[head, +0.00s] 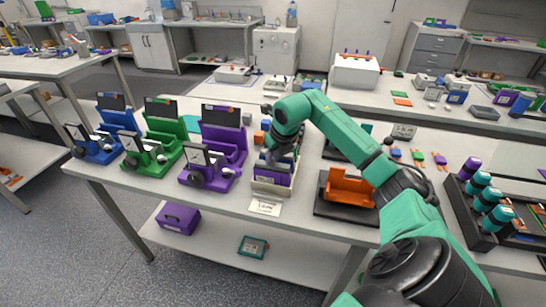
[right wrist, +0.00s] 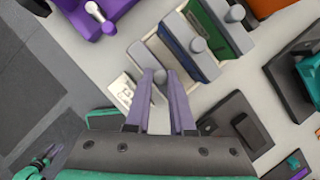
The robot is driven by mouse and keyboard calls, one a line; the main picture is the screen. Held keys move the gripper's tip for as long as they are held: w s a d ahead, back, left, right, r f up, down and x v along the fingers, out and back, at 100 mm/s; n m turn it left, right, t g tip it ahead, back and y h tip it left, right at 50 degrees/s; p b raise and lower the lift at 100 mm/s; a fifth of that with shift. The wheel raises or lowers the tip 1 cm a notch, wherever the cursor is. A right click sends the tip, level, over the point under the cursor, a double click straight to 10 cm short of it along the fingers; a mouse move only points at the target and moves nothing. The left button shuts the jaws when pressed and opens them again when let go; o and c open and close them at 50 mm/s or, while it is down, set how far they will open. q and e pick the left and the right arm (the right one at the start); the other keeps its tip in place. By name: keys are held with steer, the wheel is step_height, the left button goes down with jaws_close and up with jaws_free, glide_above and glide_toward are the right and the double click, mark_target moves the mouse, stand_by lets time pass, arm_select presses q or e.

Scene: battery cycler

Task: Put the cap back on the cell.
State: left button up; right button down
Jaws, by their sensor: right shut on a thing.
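My right gripper (head: 280,153) reaches down over a pale slotted holder (head: 272,188) near the front edge of the table. I cannot make out for certain which piece is the cap and which is the cell. My left gripper is not in view.
Blue (head: 95,150), green (head: 150,158) and purple (head: 208,178) stands are left of the holder. An orange cradle (head: 348,190) on a dark base is to the right. A black rack (head: 478,235) with several cylinders is at far right. A white card (head: 266,207) lies in front.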

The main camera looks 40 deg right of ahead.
steer(key=shift+c, duration=1.1)
jaws_free()
steer(key=shift+r+p, duration=2.7)
steer(key=shift+r, duration=0.85)
steer(key=shift+c, duration=0.3)
jaws_close()
steer(key=shift+f, duration=0.1)
